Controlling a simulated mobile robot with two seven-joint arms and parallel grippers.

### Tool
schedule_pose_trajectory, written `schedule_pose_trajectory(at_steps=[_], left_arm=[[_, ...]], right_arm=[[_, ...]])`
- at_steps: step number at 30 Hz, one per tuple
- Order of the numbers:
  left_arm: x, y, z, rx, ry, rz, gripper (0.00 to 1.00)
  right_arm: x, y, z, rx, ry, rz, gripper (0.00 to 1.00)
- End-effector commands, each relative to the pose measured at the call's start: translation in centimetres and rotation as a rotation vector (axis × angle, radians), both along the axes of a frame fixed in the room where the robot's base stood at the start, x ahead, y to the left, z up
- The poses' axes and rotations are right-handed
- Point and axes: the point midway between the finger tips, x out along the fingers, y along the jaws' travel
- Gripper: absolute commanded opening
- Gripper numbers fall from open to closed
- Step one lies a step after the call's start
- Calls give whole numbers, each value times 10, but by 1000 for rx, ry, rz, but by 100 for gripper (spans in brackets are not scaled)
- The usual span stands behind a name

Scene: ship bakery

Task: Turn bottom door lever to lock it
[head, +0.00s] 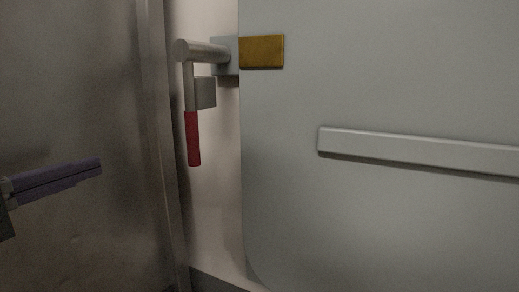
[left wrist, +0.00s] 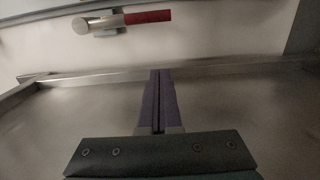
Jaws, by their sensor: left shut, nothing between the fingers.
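The door lever (head: 193,138) has a red grip hanging straight down from a grey metal arm and round pivot (head: 200,51), left of the pale grey door (head: 400,80). A brass-coloured plate (head: 262,51) sits on the door edge beside the pivot. In the left wrist view the lever's red grip (left wrist: 148,16) shows at the top, lying sideways. My left gripper (head: 101,166) has purple fingers, shut and empty, left of the lever and apart from it. Its fingers (left wrist: 158,72) also show in the left wrist view, pointing toward the wall. My right gripper is not in view.
A brushed metal panel (head: 75,90) with a vertical edge strip (head: 158,130) stands at the left, near my left gripper. A long raised bar (head: 420,151) runs across the door. Pale wall shows between the strip and the door.

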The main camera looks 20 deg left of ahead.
Motion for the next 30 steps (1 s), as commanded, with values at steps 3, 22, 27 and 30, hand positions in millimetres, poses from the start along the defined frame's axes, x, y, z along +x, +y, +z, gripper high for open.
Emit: schedule_pose_trajectory(at_steps=[3,22,27,30], left_arm=[[0,0,0,1,0,0,0],[95,-12,1,1,-4,0,0],[102,-35,2,-3,0,-2,0],[103,-45,1,-2,0,-1,0]], right_arm=[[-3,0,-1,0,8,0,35],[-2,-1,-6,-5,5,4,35],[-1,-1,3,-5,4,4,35],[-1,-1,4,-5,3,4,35]])
